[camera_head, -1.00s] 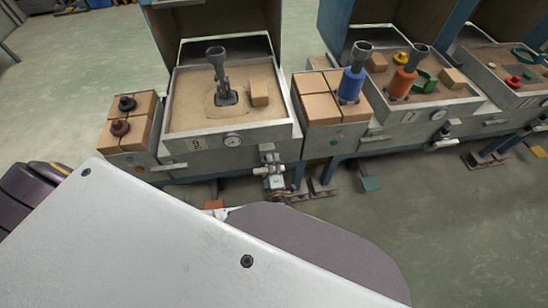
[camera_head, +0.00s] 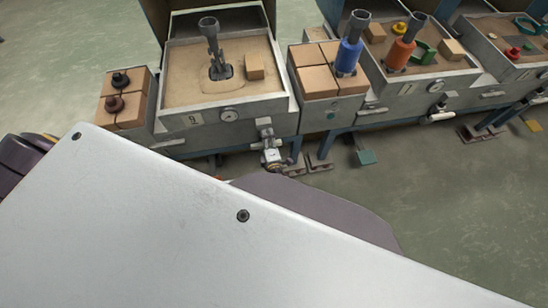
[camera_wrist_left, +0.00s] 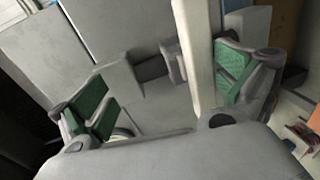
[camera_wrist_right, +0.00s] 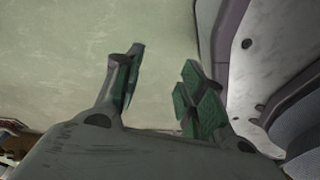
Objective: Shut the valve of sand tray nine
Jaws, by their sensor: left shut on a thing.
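Sand tray nine (camera_head: 197,119) is a grey metal box with a "9" plate and a dial on its front. Its valve (camera_head: 265,136), with a pale handle, hangs below the tray's front right corner. My left gripper (camera_wrist_left: 165,90) has its green-padded fingers either side of a long pale bar (camera_wrist_left: 199,60), which lies close to the right finger. The bar looks like the valve handle. In the head view my white arm cover hides much of the foreground, and I cannot make out the left gripper there. My right gripper (camera_wrist_right: 158,88) is open and empty over the floor.

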